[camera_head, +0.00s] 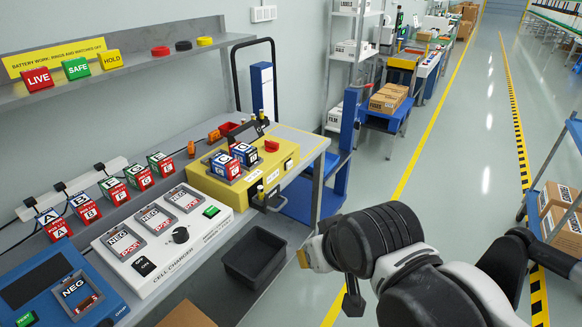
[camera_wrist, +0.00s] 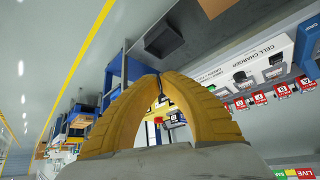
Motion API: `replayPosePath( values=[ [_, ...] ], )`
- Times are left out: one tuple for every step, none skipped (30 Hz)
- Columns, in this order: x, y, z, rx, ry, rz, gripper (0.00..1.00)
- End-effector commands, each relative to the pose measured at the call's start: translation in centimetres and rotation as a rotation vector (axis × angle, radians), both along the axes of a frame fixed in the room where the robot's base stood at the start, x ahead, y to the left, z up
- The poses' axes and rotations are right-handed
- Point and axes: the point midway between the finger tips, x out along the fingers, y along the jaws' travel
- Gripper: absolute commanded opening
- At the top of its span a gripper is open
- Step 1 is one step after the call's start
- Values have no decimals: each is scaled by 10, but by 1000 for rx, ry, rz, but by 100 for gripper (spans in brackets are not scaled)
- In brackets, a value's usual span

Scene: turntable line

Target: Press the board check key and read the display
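No label naming a board check key is readable. In the head view, a yellow unit (camera_head: 232,187) holds blue-and-red cells and carries a red knob (camera_head: 271,146). A white cell charger (camera_head: 150,262) in front has a black dial (camera_head: 180,235) and a small green display or key (camera_head: 211,211); I cannot tell which. A blue tester (camera_head: 55,290) at lower left has a green key (camera_head: 25,319). My gripper (camera_head: 308,258) is in free space right of the bench. In the wrist view its yellow fingers (camera_wrist: 158,85) meet at the tips, with nothing visible between them.
A black bin (camera_head: 255,258) sits in front of the charger. Several lettered cells (camera_head: 114,190) stand in a row behind it. A shelf (camera_head: 130,65) with LIVE, SAFE and HOLD blocks hangs above. The floor right of the bench is clear; a box rack (camera_head: 560,215) stands at far right.

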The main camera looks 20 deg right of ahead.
Motion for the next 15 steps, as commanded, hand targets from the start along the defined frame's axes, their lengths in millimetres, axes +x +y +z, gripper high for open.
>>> replayPosePath(
  values=[
    [0,0,0,0,0,0,0],
    [0,0,0,0,0,0,0],
    [0,0,0,0,0,0,0],
    [0,0,0,0,0,0,0],
    [0,0,0,0,0,0,0],
    [0,0,0,0,0,0,0],
    [0,0,0,0,0,0,0],
    [0,0,0,0,0,0,0],
    [0,0,0,0,0,0,0],
    [0,0,0,0,0,0,0],
    [0,0,0,0,0,0,0],
    [0,0,0,-1,0,1,0],
    [1,0,0,-1,0,3,0],
    [2,0,1,-2,-1,7,0],
    [5,0,2,-6,-2,15,0]
  ],
)
